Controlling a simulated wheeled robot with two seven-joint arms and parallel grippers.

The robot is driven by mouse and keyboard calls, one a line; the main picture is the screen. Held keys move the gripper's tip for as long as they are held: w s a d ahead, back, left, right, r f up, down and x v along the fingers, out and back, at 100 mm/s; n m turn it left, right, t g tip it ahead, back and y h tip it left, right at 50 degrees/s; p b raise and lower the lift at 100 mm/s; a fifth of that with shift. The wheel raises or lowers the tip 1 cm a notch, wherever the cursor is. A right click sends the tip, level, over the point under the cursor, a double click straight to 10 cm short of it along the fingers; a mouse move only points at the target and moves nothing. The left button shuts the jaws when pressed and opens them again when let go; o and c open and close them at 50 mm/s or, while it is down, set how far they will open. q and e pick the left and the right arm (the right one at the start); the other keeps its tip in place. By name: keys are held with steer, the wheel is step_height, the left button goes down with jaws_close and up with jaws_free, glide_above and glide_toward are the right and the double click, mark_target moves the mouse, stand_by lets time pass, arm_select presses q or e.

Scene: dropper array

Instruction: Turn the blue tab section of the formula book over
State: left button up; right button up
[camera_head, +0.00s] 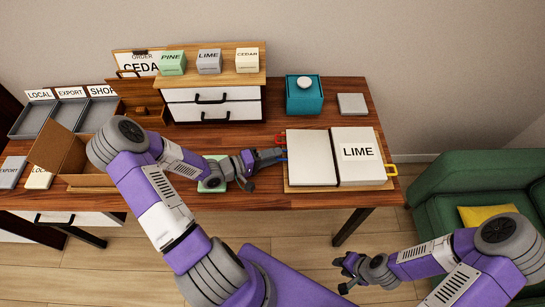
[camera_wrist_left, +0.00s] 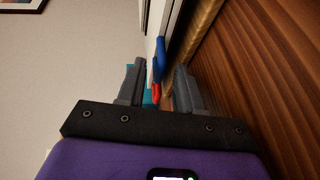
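The formula book lies open on the table, with a blank left page (camera_head: 310,157) and a right page (camera_head: 357,135) labelled LIME. A red tab (camera_head: 280,137) and a blue tab (camera_head: 282,159) stick out from its left edge; a yellow tab (camera_head: 391,170) sticks out at the right. My left gripper (camera_head: 268,158) is beside the left edge at the blue tab. In the left wrist view its fingers (camera_wrist_left: 159,88) stand apart, with the blue tab (camera_wrist_left: 159,62) and red tab (camera_wrist_left: 156,92) seen in the gap. Contact cannot be told. My right gripper (camera_head: 346,275) is open and empty, off the table's front.
A wooden board (camera_head: 310,189) lies under the book. A teal box (camera_head: 304,97) and grey block (camera_head: 351,104) stand behind it. A drawer unit (camera_head: 213,102) with labelled blocks is behind left. An open carton (camera_head: 62,152) and green pad (camera_head: 214,160) lie left.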

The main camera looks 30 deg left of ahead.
arm_select(q)
jaws_close()
stand_by(1.5)
